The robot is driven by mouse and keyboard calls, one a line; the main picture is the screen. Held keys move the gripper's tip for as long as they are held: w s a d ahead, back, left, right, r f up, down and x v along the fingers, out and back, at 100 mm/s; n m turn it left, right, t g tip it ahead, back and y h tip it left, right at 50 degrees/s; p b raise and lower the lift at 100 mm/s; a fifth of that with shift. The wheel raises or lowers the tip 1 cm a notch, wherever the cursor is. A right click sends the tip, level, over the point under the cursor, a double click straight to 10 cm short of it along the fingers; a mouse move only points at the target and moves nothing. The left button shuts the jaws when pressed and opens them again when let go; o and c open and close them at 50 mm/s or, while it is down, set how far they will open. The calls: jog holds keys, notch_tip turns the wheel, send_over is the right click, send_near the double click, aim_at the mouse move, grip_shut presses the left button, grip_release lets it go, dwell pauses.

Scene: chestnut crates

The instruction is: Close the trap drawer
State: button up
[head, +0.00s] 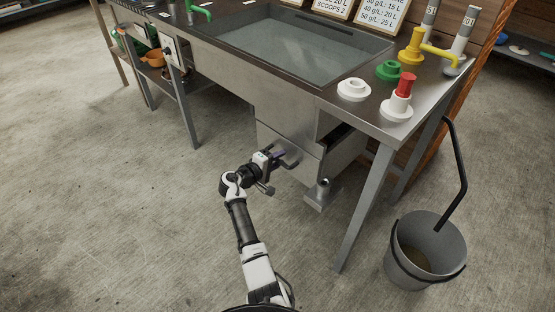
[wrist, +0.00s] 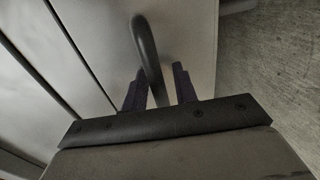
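The trap drawer (head: 310,164) is a grey metal drawer under the right end of the sink bench. It stands pulled out, and a dark opening shows along its top at the right. My gripper (head: 283,157) is at the drawer's front, by its handle. In the wrist view the dark, curved bar handle (wrist: 147,48) runs down between the two fingers of my gripper (wrist: 160,82). The fingers are apart, with a visible gap between the handle and the right finger. The handle's lower end is hidden behind the gripper body.
The sink basin (head: 290,45) is above the drawer. A bench leg (head: 364,210) stands right of it, and a grey bucket (head: 425,250) stands on the floor further right. A pipe fitting (head: 322,190) shows below the drawer. The floor at left is clear.

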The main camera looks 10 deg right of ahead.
jog(key=shift+r, duration=0.35)
jog(key=shift+s+a+r+p, duration=0.1)
jog(key=shift+s+a+p, duration=0.05)
jog(key=shift+a+p, duration=0.15)
jog(key=p+v, duration=0.5)
jog(key=v, duration=0.8)
jog(key=shift+f, duration=0.35)
